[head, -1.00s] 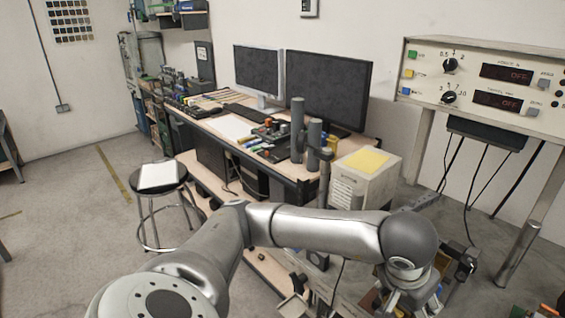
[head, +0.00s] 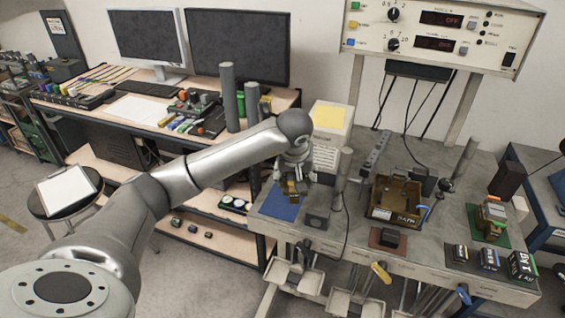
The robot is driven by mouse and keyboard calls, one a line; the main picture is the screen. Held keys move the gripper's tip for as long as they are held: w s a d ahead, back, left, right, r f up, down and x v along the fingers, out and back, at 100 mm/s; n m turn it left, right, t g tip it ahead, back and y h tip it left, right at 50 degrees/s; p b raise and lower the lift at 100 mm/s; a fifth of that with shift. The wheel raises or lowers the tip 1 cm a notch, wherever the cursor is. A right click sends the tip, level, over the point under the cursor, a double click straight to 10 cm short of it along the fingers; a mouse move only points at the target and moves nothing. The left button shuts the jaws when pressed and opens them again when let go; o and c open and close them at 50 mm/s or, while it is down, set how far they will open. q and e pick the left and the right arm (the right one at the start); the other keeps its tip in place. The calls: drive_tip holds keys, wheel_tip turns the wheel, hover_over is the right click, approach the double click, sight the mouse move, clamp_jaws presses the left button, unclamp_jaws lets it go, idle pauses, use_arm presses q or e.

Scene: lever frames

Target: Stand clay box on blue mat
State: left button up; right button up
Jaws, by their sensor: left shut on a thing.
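My left gripper (head: 294,178) is over the blue mat (head: 274,206) on the grey workbench, pointing down. It is shut on a small ochre-brown box, the clay box (head: 291,189), which is partly hidden by the fingers. The box is at or just above the mat; I cannot tell whether its base touches. The near and left parts of the mat are bare. My right gripper is not in view.
A grey block (head: 317,219) and a post (head: 339,185) stand close right of the mat. A brown open tray (head: 381,213), a dark piece on a red-brown mat (head: 389,238) and black weights (head: 489,258) are further right. A white cabinet (head: 331,142) stands behind.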

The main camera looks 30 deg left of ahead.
sight(285, 175)
use_arm(q)
drive_tip(key=shift+n+y, duration=0.3)
drive_tip(key=shift+n, duration=0.4)
drive_tip(key=a, duration=0.1)
drive_tip(key=w+a, duration=0.1)
drive_tip(key=a, duration=0.2)
drive_tip(key=shift+w+a+f+p, duration=0.1)
drive_tip(key=shift+w+f+p, duration=0.2)
drive_tip(key=shift+w, duration=0.1)
drive_tip(key=shift+a+f, duration=0.1)
drive_tip(key=shift+a, duration=0.05)
drive_tip(key=shift+f+b, duration=0.8)
drive_tip(key=shift+f, duration=0.3)
wheel_tip(285, 175, down, 4)
drive_tip(key=shift+s+r+b, duration=0.1)
drive_tip(key=shift+r+b, duration=0.15)
drive_tip(key=shift+b, duration=0.8)
drive_tip(key=shift+f, duration=0.4)
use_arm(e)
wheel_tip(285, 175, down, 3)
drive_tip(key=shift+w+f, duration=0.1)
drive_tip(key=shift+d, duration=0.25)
use_arm(q)
drive_tip(key=shift+f+b, duration=0.15)
drive_tip(key=shift+b, duration=0.2)
drive_tip(key=shift+f+b, duration=0.4)
drive_tip(key=shift+f, duration=0.1)
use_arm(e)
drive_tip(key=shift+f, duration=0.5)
